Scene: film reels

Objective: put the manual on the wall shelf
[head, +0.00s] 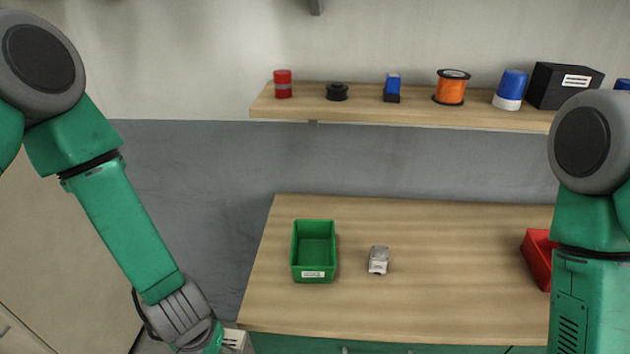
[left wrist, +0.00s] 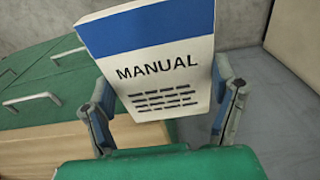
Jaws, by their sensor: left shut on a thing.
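The manual (left wrist: 158,66), white with a blue band and the word MANUAL, fills the middle of the left wrist view. My left gripper (left wrist: 165,105) is shut on it, with one finger at each side edge. In the head view only a small pale part of what looks like the manual (head: 233,340) shows at the bottom edge, beside my left wrist. The wall shelf (head: 385,112) is a wooden board on the wall, above and to the right of my left arm. My right arm shows at the right, but its gripper is out of view.
On the shelf stand a red can (head: 283,84), black part (head: 337,92), blue item (head: 393,84), orange spool (head: 451,88), blue-white beacon (head: 510,90) and black box (head: 565,86). The workbench (head: 450,240) below holds a green bin (head: 313,252), grey part (head: 378,260) and red bin (head: 538,258).

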